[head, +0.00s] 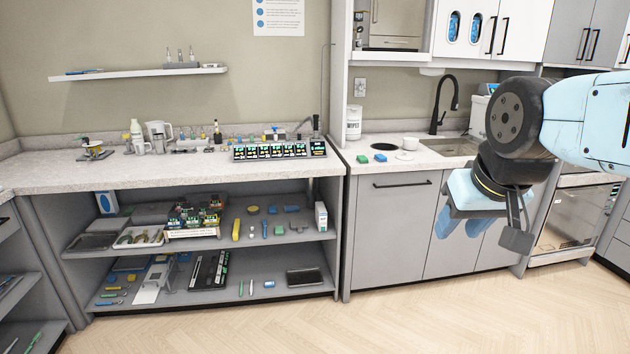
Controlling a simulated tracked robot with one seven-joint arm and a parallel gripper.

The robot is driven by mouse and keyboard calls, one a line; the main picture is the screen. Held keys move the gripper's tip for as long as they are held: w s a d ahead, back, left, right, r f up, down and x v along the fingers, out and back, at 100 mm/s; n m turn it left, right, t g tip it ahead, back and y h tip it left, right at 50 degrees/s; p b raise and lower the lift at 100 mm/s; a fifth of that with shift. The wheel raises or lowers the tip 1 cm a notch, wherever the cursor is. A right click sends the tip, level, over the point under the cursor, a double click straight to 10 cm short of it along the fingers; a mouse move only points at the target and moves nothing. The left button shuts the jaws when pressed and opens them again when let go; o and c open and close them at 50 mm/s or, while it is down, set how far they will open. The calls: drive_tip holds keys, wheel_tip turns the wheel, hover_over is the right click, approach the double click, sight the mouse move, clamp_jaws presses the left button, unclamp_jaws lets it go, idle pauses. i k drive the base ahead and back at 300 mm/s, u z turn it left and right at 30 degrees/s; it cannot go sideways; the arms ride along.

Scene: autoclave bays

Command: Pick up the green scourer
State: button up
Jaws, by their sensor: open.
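A small green block (363,159), which looks like the green scourer, lies flat on the counter left of the sink. A similar blue block (380,158) lies just to its right, close beside it. My gripper (461,228) hangs at the right, in front of the cabinet doors below the sink.
A dark round opening (379,140), a white bowl (411,142) and a wipes tub (353,122) are near the blocks. The black tap (440,103) rises behind the sink (452,147). The left bench (160,168) and its shelves hold many small items. The floor in front is clear.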

sight(361, 159)
drive_tip(key=i, duration=1.1)
drive_tip(key=z, duration=0.45)
drive_tip(key=i, duration=1.65)
drive_tip(key=z, duration=0.35)
